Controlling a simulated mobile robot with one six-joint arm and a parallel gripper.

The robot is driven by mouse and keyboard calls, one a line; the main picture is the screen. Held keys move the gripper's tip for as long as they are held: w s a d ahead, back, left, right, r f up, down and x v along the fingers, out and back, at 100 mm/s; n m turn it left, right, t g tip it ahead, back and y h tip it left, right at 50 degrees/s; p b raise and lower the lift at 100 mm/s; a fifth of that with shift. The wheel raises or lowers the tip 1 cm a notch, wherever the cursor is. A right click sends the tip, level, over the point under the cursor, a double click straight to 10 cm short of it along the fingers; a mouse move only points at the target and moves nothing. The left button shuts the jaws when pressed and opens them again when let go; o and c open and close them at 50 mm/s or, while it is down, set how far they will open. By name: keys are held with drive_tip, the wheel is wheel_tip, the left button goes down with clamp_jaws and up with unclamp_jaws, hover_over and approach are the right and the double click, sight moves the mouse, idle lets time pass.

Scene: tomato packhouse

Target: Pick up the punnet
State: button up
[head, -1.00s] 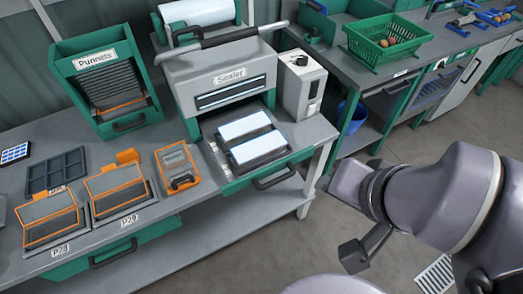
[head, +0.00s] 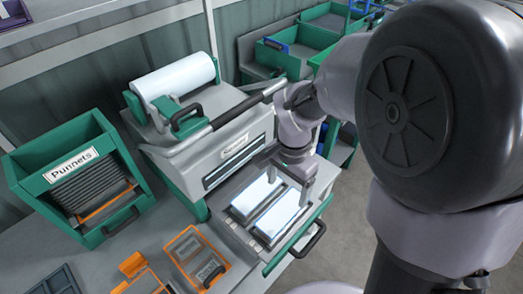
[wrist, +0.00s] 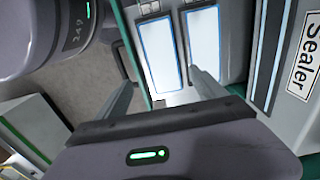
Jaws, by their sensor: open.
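Two flat white rectangles with blue edges lie side by side on the sealer's pulled-out tray, a back one (head: 255,192) and a front one (head: 281,218). They look like film-topped punnets, but I cannot be sure. My gripper (head: 289,184) is open and empty above this tray. In the wrist view its fingers (wrist: 163,76) point at the rectangle farther from the sealer (wrist: 158,45), one finger towards each long side. I cannot see any contact. A green box labelled Punnets (head: 30,187) holds a dark stack (head: 90,182) at the left.
The sealer (head: 190,150) stands behind the tray, with a white film roll (head: 180,82) on top. A tray handle (head: 305,240) sticks out at the front. An orange-framed tray (head: 195,257) lies on the bench to the left. Green crates (head: 285,57) stand on the back bench.

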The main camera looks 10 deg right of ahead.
drive_tip(key=b, duration=0.2)
hover_over(283, 212)
drive_tip(key=f, duration=0.7)
drive_tip(key=shift+s+f, duration=0.15)
drive_tip(key=shift+s, duration=0.05)
drive_tip(key=shift+d+f+b, duration=0.15)
drive_tip(key=shift+f+b, duration=0.25)
drive_tip(key=shift+f, duration=0.15)
wheel_tip(283, 212, down, 5)
drive_tip(key=b, duration=0.2)
drive_tip(key=shift+w+r+b, duration=0.15)
drive_tip(key=shift+r+b, duration=0.05)
drive_tip(key=shift+b, duration=0.1)
drive_tip(key=shift+r, duration=0.1)
drive_tip(key=c, duration=1.2)
drive_tip(key=shift+r, duration=0.1)
